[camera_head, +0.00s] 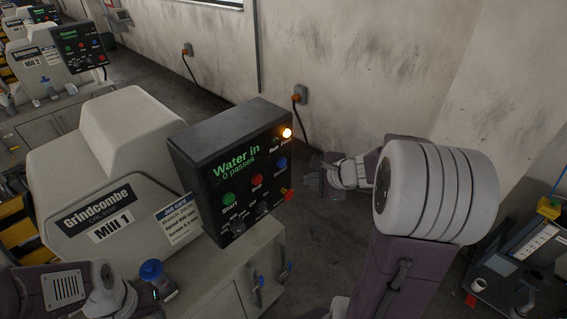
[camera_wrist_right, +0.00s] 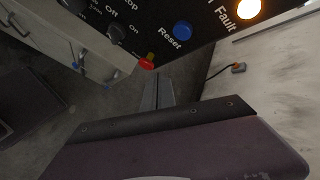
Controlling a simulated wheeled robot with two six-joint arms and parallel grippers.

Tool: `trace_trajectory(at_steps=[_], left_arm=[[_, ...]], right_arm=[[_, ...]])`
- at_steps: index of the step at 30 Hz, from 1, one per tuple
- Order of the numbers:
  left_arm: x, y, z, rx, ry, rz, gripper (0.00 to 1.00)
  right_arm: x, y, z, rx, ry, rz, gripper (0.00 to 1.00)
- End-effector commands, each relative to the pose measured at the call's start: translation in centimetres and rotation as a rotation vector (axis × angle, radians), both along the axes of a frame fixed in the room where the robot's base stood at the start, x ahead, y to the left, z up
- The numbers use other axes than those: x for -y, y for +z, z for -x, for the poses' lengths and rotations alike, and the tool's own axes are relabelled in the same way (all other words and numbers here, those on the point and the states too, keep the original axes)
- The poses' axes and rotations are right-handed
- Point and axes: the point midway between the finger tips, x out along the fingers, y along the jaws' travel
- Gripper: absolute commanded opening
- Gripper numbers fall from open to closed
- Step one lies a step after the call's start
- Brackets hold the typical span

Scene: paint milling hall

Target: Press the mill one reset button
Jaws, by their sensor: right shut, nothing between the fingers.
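The mill 1 control box (camera_head: 215,150) is black, and its screen reads "Water in, 0 passes". Its blue reset button (camera_head: 281,163) is on the right part of the panel, below a lit amber fault lamp (camera_head: 287,132). The reset button also shows in the right wrist view (camera_wrist_right: 182,30), as does the lit lamp (camera_wrist_right: 248,8). My right gripper (camera_head: 318,176) is right of the panel, apart from the button. Its fingers (camera_wrist_right: 158,90) are shut and empty.
A red emergency knob (camera_head: 288,195) sticks out below the reset button. The panel also has a green start button (camera_head: 229,199) and a red stop button (camera_head: 257,181). A blue-topped container (camera_head: 152,270) stands on the cabinet. A dark cart (camera_head: 520,255) stands at right; floor between is clear.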

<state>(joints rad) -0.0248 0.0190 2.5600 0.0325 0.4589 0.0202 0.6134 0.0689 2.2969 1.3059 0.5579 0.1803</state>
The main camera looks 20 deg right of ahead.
Motion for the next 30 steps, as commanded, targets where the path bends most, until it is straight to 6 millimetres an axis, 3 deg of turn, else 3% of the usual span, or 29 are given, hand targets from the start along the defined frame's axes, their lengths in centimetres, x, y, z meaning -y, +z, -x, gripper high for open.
trace_trajectory(at_steps=[13, 30], left_arm=[[0.0, 0.9, 0.0, 0.000, 0.000, 0.000, 0.36], [0.0, 0.9, 0.0, 0.000, 0.000, 0.000, 0.36]], right_arm=[[-2.3, 0.0, -5.3, 0.000, 0.002, 0.000, 0.00], [-2.5, 0.0, -6.0, 0.000, -0.001, -0.001, 0.00]])
